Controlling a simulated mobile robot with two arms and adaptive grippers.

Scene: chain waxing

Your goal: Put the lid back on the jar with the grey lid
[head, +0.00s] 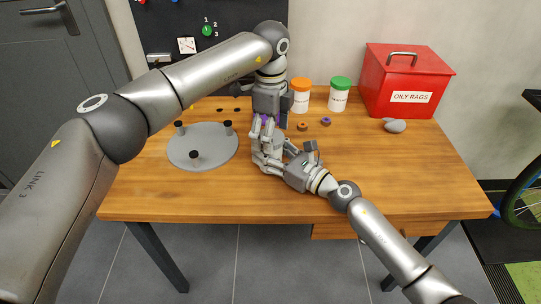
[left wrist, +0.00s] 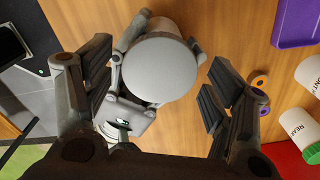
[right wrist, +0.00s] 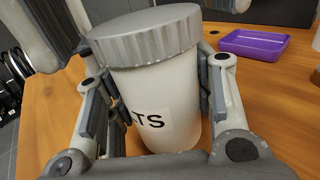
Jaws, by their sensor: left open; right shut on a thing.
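A white jar (right wrist: 158,105), with letters ending in "TS" visible, stands upright on the table. The grey ribbed lid (right wrist: 145,36) sits on top of its mouth; I cannot tell whether it is screwed down. My right gripper (head: 272,152) is shut around the jar's body, below the lid, with a finger on each side in the right wrist view. My left gripper (head: 266,128) is open above the jar. In the left wrist view the lid's round top (left wrist: 160,68) lies between its spread fingers, apart from them. In the head view the grippers mostly hide the jar.
An orange-lidded jar (head: 300,99) and a green-lidded jar (head: 339,98) stand behind, near a red bin (head: 405,85). A purple tray (right wrist: 268,43) lies behind the jar. A grey disc with dark pegs (head: 203,140) is at left. The table's front right is clear.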

